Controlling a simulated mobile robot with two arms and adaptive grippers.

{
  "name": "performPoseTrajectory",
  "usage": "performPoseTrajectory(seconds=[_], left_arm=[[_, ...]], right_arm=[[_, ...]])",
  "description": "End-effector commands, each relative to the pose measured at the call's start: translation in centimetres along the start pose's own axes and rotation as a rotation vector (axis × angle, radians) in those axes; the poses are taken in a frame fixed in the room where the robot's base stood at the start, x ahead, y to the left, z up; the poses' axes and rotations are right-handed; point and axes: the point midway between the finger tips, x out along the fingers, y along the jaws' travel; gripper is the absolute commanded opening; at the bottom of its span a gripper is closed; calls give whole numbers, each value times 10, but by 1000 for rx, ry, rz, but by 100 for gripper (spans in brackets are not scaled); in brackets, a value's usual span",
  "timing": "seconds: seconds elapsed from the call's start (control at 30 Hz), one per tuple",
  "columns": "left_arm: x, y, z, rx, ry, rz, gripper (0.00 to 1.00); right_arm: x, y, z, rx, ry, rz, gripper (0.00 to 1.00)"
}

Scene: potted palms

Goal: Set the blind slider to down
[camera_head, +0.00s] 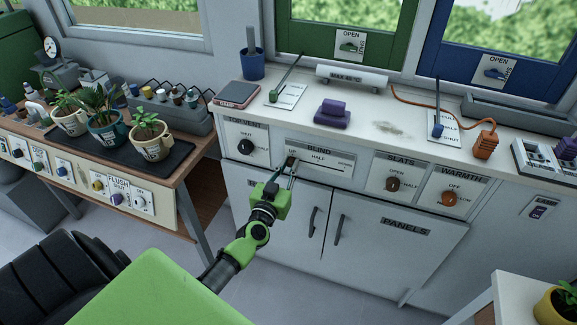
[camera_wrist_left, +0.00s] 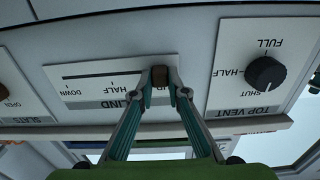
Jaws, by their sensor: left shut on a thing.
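The blind slider's white panel (camera_head: 321,160) is on the cabinet front, marked UP, HALF and DOWN from left to right. Its dark brown knob (camera_head: 291,161) is at the left, UP end of the slot. My left gripper (camera_head: 288,168) reaches up to the panel and is shut on the knob. In the left wrist view the picture is upside down. There the left gripper's fingertips (camera_wrist_left: 161,90) sit on both sides of the slider knob (camera_wrist_left: 160,76), and the bare slot runs left past HALF to DOWN. My right gripper is not in view.
The TOP VENT dial (camera_head: 246,146) is left of the slider, and the SLATS knob (camera_head: 393,184) and WARMTH knob (camera_head: 449,198) are to its right. The worktop above holds a purple block (camera_head: 333,112). Cabinet handles (camera_head: 312,220) stick out below.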

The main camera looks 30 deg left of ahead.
Motion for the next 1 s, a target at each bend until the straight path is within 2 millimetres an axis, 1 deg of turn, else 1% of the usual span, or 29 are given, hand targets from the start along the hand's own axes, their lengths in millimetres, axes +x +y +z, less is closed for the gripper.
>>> performPoseTrajectory(seconds=[0.17,0.27,0.4,0.6,0.7,0.8,1.0], left_arm=[[0,24,-3,-4,-3,2,0],[0,47,-4,-5,-3,4,0],[0,83,-3,-6,-4,3,0],[0,128,-1,-5,-3,3,0],[0,143,-1,-4,-2,2,0],[0,154,0,-3,-2,2,0],[0,162,0,-1,-1,3,0]], right_arm=[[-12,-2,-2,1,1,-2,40],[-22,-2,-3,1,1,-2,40],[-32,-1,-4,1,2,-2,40],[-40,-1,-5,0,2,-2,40],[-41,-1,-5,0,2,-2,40],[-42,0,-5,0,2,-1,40],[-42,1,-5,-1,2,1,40]])
